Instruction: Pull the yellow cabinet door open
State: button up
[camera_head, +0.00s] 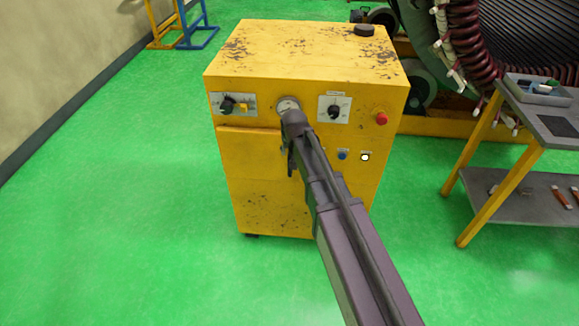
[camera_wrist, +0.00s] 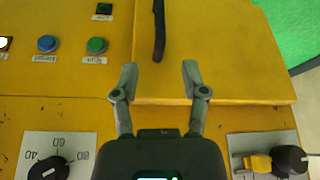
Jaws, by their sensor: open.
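The yellow cabinet (camera_head: 305,50) stands on the green floor in the head view, with worn paint. Its door (camera_head: 258,185) is the flat front panel below the controls at the left; it looks closed. The door also shows in the upper part of the wrist view (camera_wrist: 225,60). A black bar handle (camera_wrist: 159,30) stands on the door there. My gripper (camera_wrist: 159,78) is open and empty, its two fingers apart on either side of the handle's line. The handle's near end lies just beyond the fingertips, not between them. In the head view my arm covers the middle of the cabinet front.
A red button (camera_head: 381,118) and rotary knobs (camera_head: 228,105) stick out above the door. A black puck-like object (camera_head: 364,30) lies on the cabinet top. A workbench (camera_head: 545,125) with a tray stands to the right, and the large stator (camera_head: 470,40) is behind. Floor to the left is clear.

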aim_at(290, 174)
jog(key=shift+b+x, duration=6.1)
jog(key=shift+x, duration=0.65)
jog(key=shift+s, duration=0.1)
grip_shut()
